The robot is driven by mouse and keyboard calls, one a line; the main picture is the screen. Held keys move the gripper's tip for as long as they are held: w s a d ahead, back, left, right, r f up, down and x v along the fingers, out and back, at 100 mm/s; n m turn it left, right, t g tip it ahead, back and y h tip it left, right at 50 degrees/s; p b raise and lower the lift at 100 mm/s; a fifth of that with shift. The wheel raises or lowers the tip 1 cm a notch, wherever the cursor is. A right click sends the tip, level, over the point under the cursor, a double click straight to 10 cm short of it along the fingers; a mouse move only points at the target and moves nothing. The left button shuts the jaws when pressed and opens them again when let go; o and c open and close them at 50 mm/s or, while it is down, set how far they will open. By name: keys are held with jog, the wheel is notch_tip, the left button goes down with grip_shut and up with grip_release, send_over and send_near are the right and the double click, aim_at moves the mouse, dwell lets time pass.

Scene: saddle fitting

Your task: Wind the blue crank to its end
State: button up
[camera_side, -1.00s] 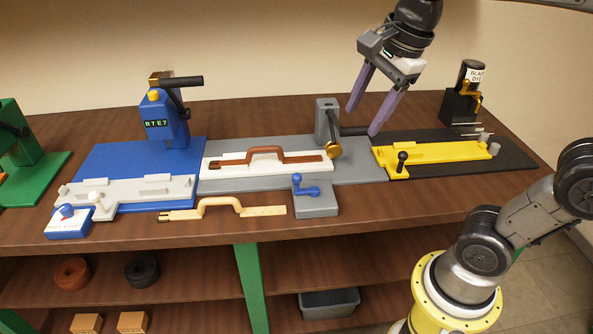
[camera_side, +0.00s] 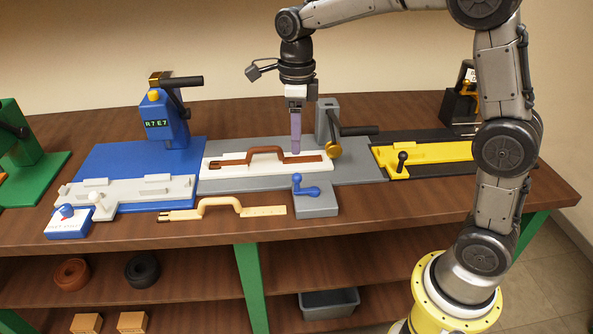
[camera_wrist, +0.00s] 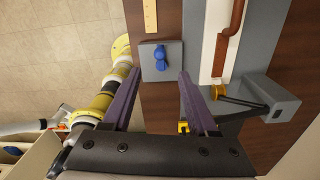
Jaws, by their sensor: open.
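The blue crank (camera_side: 305,188) sits on top of a grey block (camera_side: 318,207) at the front of the grey station. In the side view its handle points right, with a small knob standing at the left. In the wrist view the blue crank (camera_wrist: 160,56) shows ahead of the fingers, between their lines, on the grey block (camera_wrist: 148,72). My gripper (camera_side: 296,153) points down above the white fixture behind the crank, apart from the crank. In the wrist view my gripper's two purple fingers (camera_wrist: 158,75) are wide apart with nothing between them.
A brown strap with a raised handle (camera_side: 266,154) lies in the white fixture (camera_side: 225,173). A grey post with a dark lever and brass knob (camera_side: 334,149) stands right of my gripper. A cream handled strap (camera_side: 220,208) lies left of the crank block. A yellow fixture (camera_side: 430,152) is at right.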

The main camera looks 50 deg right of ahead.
aim_at(297, 174)
notch_tip(297, 174, down, 10)
jog(key=shift+r, duration=0.1)
dwell(0.4)
grip_shut()
